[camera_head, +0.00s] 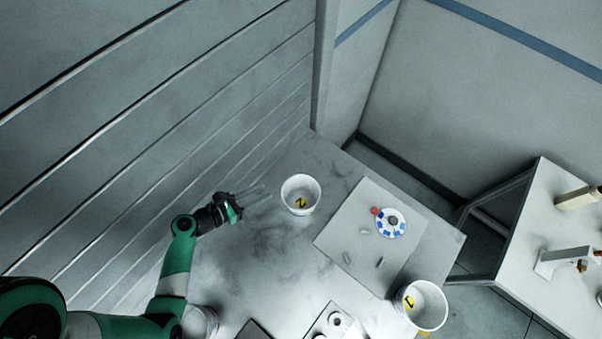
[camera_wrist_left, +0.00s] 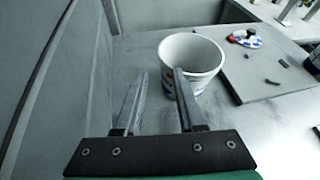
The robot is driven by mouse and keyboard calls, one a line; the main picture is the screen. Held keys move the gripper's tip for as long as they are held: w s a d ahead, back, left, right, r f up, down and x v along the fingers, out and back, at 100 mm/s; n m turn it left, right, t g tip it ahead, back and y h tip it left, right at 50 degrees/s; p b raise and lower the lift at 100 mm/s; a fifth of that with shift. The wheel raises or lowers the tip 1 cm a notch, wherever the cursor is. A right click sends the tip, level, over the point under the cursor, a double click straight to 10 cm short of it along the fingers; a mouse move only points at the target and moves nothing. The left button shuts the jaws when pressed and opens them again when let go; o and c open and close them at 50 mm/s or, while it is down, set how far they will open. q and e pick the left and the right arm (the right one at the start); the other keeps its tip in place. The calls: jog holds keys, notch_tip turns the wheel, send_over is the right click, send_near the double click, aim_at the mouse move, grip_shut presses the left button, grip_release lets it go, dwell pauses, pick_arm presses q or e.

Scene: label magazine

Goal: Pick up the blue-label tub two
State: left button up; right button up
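The white tub marked with a yellow 2, tub two (camera_head: 301,187), stands upright on the table near the left wall. It also shows in the left wrist view (camera_wrist_left: 203,68), with dark marks on its side; I cannot make out a blue label. My left gripper (camera_head: 262,190) is just left of it, fingers pointing toward it. In the left wrist view the fingers (camera_wrist_left: 158,85) are apart with nothing between them, and the right finger overlaps the tub's near left side. I cannot tell whether it touches. My right gripper is not in view.
A grey board (camera_head: 345,228) right of tub two holds a blue-and-white disc (camera_head: 390,231), a red piece (camera_head: 375,211) and several small pegs. Another white tub (camera_head: 430,304) marked 1 stands near the right edge. A side table (camera_head: 545,215) is farther right. The wall is close on the left.

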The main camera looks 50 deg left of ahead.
aim_at(287, 181)
pick_arm(q)
jog(key=b+x, duration=0.3)
jog(key=x, duration=0.2)
jog(key=shift+b, duration=0.3)
jog(key=b+x, duration=0.1)
jog(key=x, duration=0.5)
jog(key=shift+r, duration=0.1)
grip_shut()
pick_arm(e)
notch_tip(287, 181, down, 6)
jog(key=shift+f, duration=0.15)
pick_arm(q)
jog(key=shift+s, duration=0.1)
dwell(0.4)
